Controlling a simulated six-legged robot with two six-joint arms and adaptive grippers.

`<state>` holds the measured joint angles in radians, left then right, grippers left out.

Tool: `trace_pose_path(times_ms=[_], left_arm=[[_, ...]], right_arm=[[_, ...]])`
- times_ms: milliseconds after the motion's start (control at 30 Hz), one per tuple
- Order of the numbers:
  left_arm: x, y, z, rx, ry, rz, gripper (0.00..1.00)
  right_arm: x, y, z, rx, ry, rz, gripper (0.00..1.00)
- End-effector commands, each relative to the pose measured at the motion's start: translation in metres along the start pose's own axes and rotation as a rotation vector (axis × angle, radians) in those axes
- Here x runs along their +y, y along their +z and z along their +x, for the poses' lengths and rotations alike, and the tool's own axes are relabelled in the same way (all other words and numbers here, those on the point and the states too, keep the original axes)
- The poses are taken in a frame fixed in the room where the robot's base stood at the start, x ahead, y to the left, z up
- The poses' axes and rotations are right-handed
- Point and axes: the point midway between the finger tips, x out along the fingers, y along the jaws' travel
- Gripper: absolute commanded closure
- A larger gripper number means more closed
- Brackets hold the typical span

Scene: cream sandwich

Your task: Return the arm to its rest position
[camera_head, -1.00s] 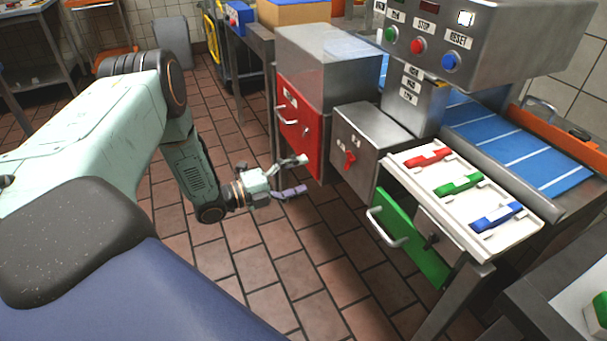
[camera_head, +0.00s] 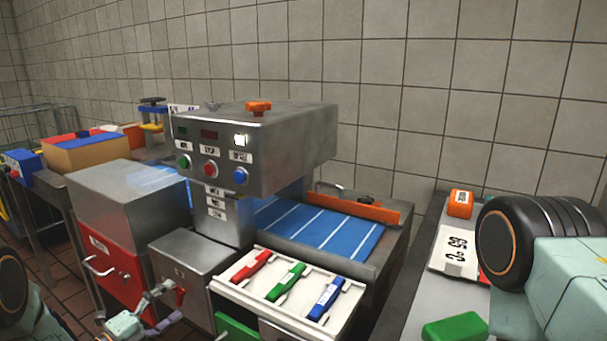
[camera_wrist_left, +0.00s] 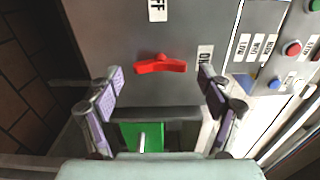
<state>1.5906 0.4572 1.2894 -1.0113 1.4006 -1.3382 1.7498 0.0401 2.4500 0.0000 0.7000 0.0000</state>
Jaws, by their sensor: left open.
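My left gripper (camera_head: 172,303) is low at the left of the head view, in front of a grey metal box (camera_head: 188,262) with a red switch. It is open, with nothing between its fingers. In the left wrist view the spread purple-padded fingers (camera_wrist_left: 160,76) frame the red switch lever (camera_wrist_left: 160,66), which lies roughly level between OFF and ON labels. Whether the fingers touch the box cannot be told. My right arm shows only as a dark joint and pale green link (camera_head: 570,262) at the right edge; its gripper is out of view.
A white tray (camera_head: 308,322) with red, green and blue handles sits right of the box. A red drawer (camera_head: 112,268) is at its left, a green drawer (camera_head: 236,328) below. A button panel (camera_head: 250,140) and blue conveyor (camera_head: 325,228) stand behind. The right table holds coloured blocks.

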Motion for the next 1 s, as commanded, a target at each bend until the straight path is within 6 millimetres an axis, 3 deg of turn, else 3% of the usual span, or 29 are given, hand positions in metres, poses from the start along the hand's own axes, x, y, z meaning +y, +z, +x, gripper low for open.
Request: trace_pose_path(times_ms=[167,567,667,1000], left_arm=[[0.000,0.000,0.009,0.000,-0.001,0.001,0.21],[0.000,0.000,0.005,-0.001,0.000,-0.004,0.21],[0.000,0.001,-0.004,-0.003,0.001,-0.001,0.21],[-0.001,0.001,-0.060,-0.004,-0.001,-0.001,0.21]], right_arm=[[0.000,0.000,0.000,0.000,0.000,0.000,1.00],[0.000,0.000,0.000,0.000,0.000,0.000,1.00],[0.000,0.000,0.000,0.000,0.000,0.000,1.00],[0.000,0.000,0.000,0.000,0.000,0.000,1.00]])
